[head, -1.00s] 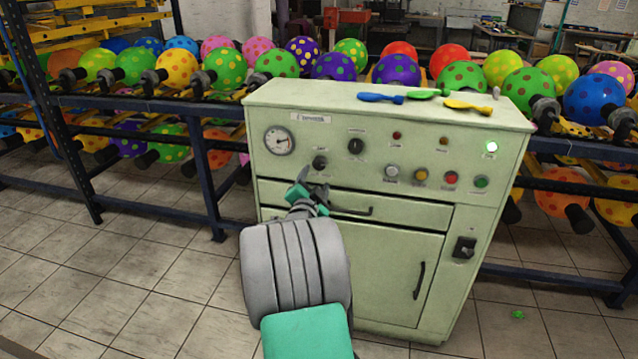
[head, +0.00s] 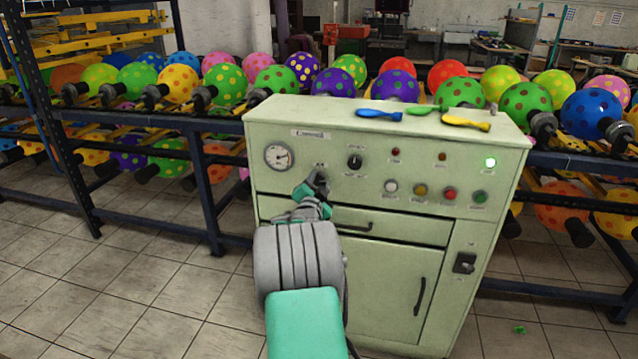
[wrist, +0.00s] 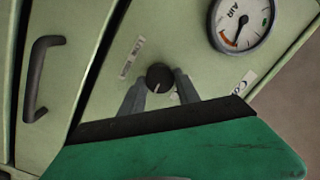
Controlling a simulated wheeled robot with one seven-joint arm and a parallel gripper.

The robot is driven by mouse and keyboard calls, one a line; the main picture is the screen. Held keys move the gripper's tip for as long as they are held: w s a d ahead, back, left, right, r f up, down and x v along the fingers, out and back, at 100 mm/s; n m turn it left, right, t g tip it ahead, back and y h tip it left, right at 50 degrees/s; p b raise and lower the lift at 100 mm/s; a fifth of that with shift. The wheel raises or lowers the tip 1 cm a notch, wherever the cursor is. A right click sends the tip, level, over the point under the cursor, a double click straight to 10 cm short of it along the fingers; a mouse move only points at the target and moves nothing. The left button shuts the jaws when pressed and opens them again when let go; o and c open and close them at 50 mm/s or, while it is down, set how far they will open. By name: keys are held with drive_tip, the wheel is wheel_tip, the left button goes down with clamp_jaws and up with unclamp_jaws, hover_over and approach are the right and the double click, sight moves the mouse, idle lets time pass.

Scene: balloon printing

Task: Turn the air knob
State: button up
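The air knob (wrist: 160,77) is a small round black knob with a pale pointer line, on the pale green machine's front panel. In the wrist view, my gripper (wrist: 158,84) has one finger on each side of it, open, with a small gap seeming to show beside the knob. I cannot tell whether the fingertips are level with the knob or short of it. In the head view, my gripper (head: 318,180) is at the panel's left part and mostly hides the knob. The gauge marked AIR (wrist: 241,22) is beside the knob; it also shows in the head view (head: 279,156).
Another black knob (head: 355,162) is to the right, with several coloured buttons and lamps beyond it. A drawer handle (head: 353,226) sticks out below. Flat balloons (head: 380,113) lie on top of the machine (head: 300,113). Racks of spotted balloons stand behind.

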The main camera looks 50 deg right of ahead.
drive_tip(key=c, duration=0.8)
drive_tip(key=shift+d, duration=0.15)
drive_tip(key=shift+f+n, duration=0.1)
drive_tip(key=shift+n, duration=0.2)
